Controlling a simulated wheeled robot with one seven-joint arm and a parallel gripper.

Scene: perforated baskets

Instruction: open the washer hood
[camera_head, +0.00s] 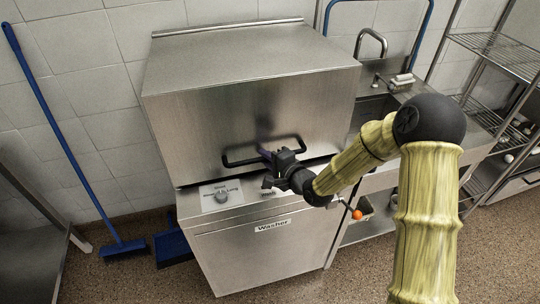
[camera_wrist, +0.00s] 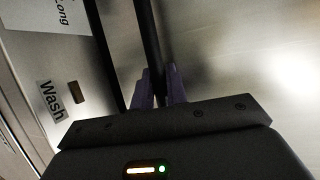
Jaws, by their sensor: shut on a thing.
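The washer hood (camera_head: 245,105) is a large stainless steel box on top of the washer (camera_head: 262,255). A dark gap shows along its lower edge, above the front panel. A black bar handle (camera_head: 240,160) runs across the lower front of the hood. My gripper (camera_head: 270,155) is at the middle of this handle, reaching in from the right. In the wrist view, the purple fingers (camera_wrist: 158,88) are on both sides of the black handle bar (camera_wrist: 148,40), shut on it. The fingertips are small and partly hidden in the head view.
The washer's front panel carries a knob (camera_head: 221,196) and labels below the hood. A sink counter (camera_head: 375,105) with a faucet stands at the right, with wire shelves (camera_head: 500,50) beyond. A blue broom (camera_head: 60,130) leans on the wall at the left.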

